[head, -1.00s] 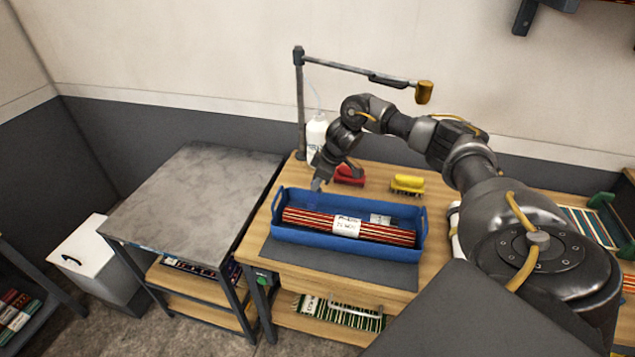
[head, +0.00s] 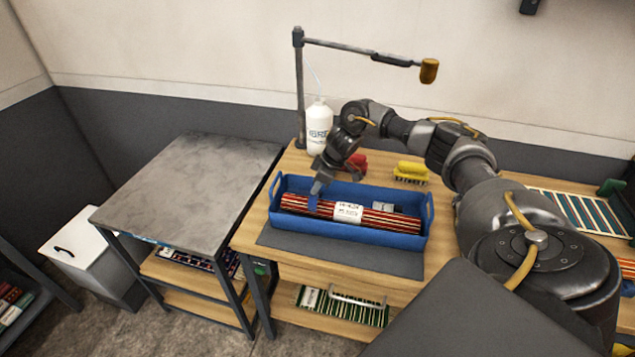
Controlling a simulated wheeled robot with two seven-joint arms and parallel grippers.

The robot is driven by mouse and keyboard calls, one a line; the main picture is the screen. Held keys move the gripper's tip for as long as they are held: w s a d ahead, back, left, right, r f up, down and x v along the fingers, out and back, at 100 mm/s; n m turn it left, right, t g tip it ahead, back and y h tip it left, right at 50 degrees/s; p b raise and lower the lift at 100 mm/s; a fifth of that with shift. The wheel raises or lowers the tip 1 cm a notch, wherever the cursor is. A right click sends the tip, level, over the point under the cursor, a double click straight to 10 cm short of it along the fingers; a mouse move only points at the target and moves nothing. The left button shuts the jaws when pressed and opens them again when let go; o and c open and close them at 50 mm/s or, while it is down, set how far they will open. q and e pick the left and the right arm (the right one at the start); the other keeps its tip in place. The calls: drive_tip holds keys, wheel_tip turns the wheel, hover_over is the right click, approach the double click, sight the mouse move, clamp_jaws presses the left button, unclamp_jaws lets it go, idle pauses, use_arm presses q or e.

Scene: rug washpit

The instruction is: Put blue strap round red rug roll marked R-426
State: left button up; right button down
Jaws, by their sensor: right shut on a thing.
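The red striped rug roll (head: 385,218) lies in a blue tray (head: 428,222) on the wooden bench. A white label wraps its middle; its print is too small to read surely. My right gripper (head: 317,188) is over the left part of the roll, pointing down, shut on the blue strap (head: 312,204). The strap shows as a small blue piece against the roll's left part. I cannot tell whether it goes round the roll or only lies against it. My left gripper is out of view.
A red brush (head: 357,161), a yellow brush (head: 411,172) and a white bottle (head: 319,127) stand behind the tray. A lamp arm (head: 350,47) rises at the back. A bare grey-topped table (head: 195,190) is at left. A dark mat (head: 340,254) lies before the tray.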

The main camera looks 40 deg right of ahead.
sight(318, 193)
drive_tip(key=shift+f+b, duration=0.5)
drive_tip(key=shift+f, duration=1.1)
drive_tip(key=c, duration=1.4)
unclamp_jaws()
drive_tip(key=shift+c, duration=0.2)
drive_tip(key=shift+s+d+r, duration=0.1)
drive_tip(key=shift+d+r, duration=0.05)
drive_tip(key=shift+r, duration=0.35)
drive_tip(key=b+v, duration=0.2)
drive_tip(key=v, duration=0.8)
